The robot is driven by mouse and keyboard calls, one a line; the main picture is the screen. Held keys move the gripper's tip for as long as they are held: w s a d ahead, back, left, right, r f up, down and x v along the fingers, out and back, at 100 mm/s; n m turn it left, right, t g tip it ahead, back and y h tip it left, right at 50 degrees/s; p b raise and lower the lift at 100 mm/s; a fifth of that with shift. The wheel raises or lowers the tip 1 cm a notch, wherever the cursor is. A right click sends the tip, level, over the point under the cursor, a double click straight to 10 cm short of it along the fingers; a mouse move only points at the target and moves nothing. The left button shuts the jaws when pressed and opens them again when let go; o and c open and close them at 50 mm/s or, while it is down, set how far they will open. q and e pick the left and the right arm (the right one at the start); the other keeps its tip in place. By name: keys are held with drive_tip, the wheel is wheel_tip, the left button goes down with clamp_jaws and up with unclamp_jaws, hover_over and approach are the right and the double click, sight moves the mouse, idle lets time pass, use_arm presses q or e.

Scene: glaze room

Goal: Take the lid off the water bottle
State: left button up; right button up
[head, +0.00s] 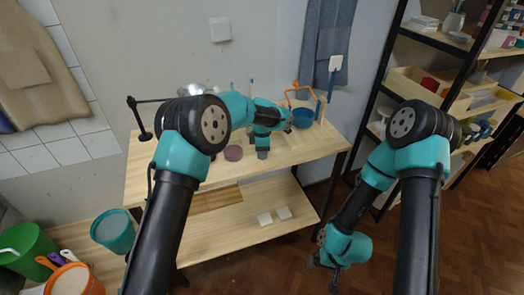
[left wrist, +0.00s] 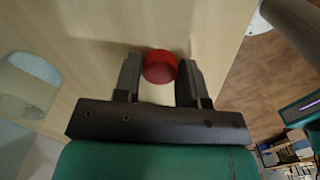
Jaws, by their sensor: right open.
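The water bottle's red lid (left wrist: 160,66) shows in the left wrist view, seen from above. A pale part of the water bottle (left wrist: 158,94) shows just below it in that picture, between the fingers. My left gripper (left wrist: 160,80) has one finger close on each side and appears shut on the bottle. The lid appears to be on the bottle. In the head view my left gripper (head: 287,118) is over the table's right half, and I cannot make out the bottle there. My right gripper (head: 324,274) is open and empty, hanging low in front of the table.
The wooden table (head: 300,151) has a blue bowl (head: 303,116), an orange-framed item (head: 301,93) and a mauve round piece (head: 233,153). Two pale tiles (head: 274,216) lie on its lower shelf. Buckets (head: 113,232) stand at left; a black rack (head: 436,40) stands at right.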

use_arm(q)
drive_tip(key=o, duration=0.3)
drive_tip(key=shift+o, duration=0.2)
drive_tip(key=shift+r, duration=0.1)
wheel_tip(320, 180, up, 12)
idle(0.5)
